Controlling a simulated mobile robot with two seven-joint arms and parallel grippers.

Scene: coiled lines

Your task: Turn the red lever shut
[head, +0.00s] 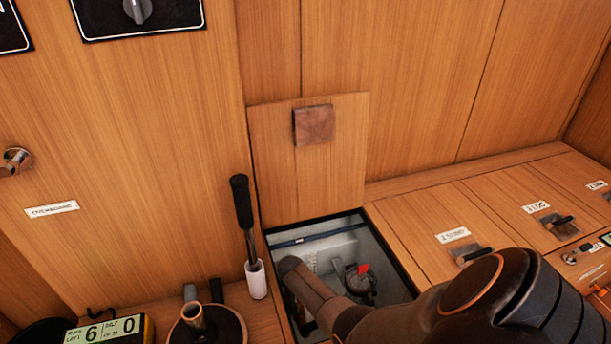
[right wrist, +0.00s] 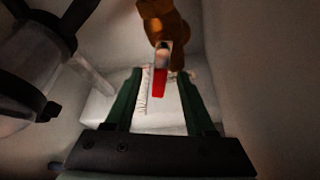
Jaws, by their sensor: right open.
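In the right wrist view the red lever (right wrist: 159,85) hangs below a brass-coloured valve body (right wrist: 165,22). My right gripper (right wrist: 160,76) is open, with its two green fingers on either side of the lever in the picture. I see no clear contact, and how deep the lever sits between the fingers is hard to tell. In the head view my right arm reaches over the compartment, and its fingers are not distinguishable there. My left gripper is not in view.
The compartment's dark rim (head: 314,225) and pale walls are close around the arm. A raised wooden hatch lid (head: 264,150) stands behind it. A black-handled tool in a white holder (head: 256,280) is to the left. A dark, clear-bowled fitting (right wrist: 35,65) sits left in the wrist view.

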